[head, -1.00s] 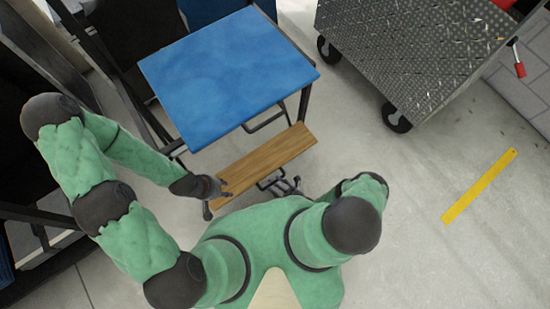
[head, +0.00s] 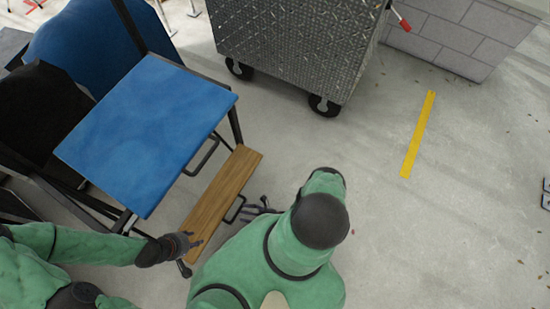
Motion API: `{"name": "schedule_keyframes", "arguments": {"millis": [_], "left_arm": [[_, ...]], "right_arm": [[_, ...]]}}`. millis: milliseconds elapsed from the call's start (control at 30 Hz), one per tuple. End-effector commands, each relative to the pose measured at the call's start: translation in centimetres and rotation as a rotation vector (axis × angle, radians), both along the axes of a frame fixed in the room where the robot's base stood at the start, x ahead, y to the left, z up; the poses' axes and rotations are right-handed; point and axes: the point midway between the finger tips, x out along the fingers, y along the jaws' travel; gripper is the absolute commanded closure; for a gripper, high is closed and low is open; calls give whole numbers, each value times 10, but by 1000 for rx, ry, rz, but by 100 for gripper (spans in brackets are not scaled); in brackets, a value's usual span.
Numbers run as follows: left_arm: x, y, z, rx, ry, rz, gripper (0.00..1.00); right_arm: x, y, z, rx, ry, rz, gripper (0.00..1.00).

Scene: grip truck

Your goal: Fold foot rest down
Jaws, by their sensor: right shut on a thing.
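The foot rest (head: 222,194) is a long wooden board at the front of a blue-seated folding chair (head: 145,130). It slants from lower left to upper right. A black metal loop (head: 235,209) sticks out from its front edge. My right gripper (head: 256,208) is at this loop, shut on the foot rest's loop; its fingertips are small and partly hidden by my arm. My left gripper (head: 190,246) is at the board's near left end, touching or just over it. Whether its fingers are closed cannot be made out.
A grey diamond-plate cart (head: 290,40) on black casters stands behind to the right. Dark and blue folded chairs (head: 60,60) are at the left. A yellow strip (head: 418,135) lies on the concrete floor.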

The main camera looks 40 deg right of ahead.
Motion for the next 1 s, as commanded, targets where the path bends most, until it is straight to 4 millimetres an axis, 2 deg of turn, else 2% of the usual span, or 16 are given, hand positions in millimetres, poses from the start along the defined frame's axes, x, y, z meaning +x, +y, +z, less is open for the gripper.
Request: {"name": "schedule_keyframes", "arguments": {"millis": [33, 333, 800, 1000], "left_arm": [[0, 0, -1, 0, 0, 0, 60], [0, 0, -1, 0, 0, 0, 60], [0, 0, 0, 0, 0, 0, 60], [0, 0, 0, 0, 0, 0, 60]], "right_arm": [[2, -5, -6, -19, 9, -9, 54], [-4, -8, -6, -15, 5, -4, 54], [-62, -64, -5, -8, 5, -2, 54], [-80, -80, -5, -6, 4, -1, 54]]}}
